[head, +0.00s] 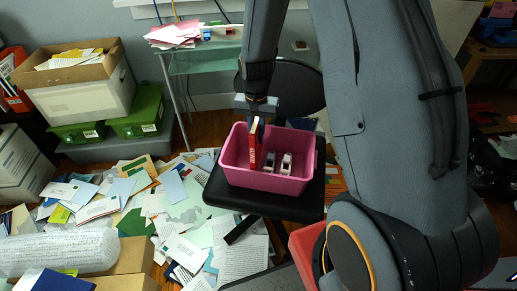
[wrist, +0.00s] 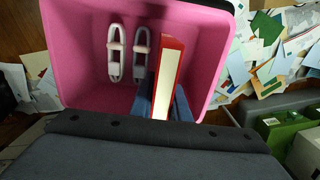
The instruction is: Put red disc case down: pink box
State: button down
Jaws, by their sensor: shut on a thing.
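The pink box (head: 270,182) stands on a black seat in the middle of the head view; it also fills much of the wrist view (wrist: 85,55). My gripper (head: 255,122) is over the box, pointing down. It is shut on the red disc case (head: 253,147), which stands upright on edge within the box's opening. In the wrist view the case (wrist: 168,75) shows its red edge and pale side between my blue fingers (wrist: 163,100). I cannot tell whether its lower end touches the box floor.
The black seat (head: 225,195) holds the box. Papers (head: 180,215) cover the floor to the left. Green boxes (head: 140,112) and a glass table (head: 205,60) stand behind.

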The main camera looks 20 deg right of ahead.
jog(key=shift+f, duration=2.6)
jog(key=c, duration=1.7)
grip_release()
jog(key=shift+r, duration=0.1)
